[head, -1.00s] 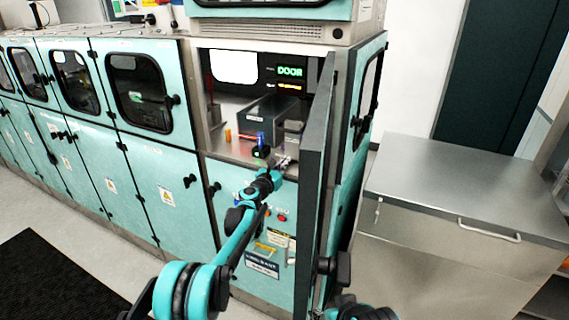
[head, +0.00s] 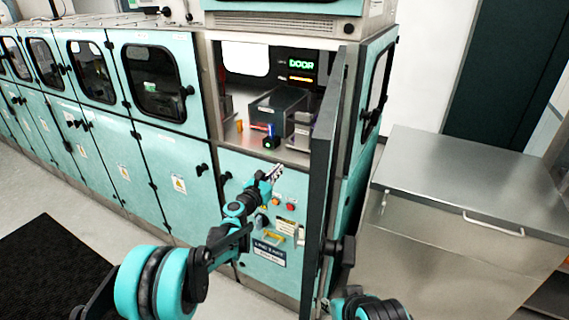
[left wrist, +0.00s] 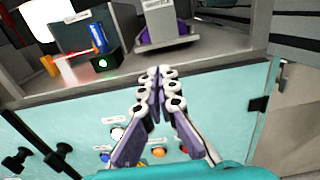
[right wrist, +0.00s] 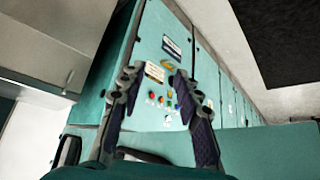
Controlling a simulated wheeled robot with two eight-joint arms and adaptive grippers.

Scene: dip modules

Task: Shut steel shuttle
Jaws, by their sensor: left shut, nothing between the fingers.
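The teal and steel cabinet bay (head: 230,130) stands open, and its dark-edged door (head: 325,170) sticks out on the right. Inside are a dark box (head: 277,112) and a smaller grey steel piece (head: 300,137), which shows with purple parts in the left wrist view (left wrist: 165,32). My right gripper (right wrist: 158,80) is open and empty, facing the button panel.
A lit display (head: 301,64) reads DOOR. Coloured buttons (head: 283,203) are on the lower panel. A steel cabinet (head: 470,190) stands at right.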

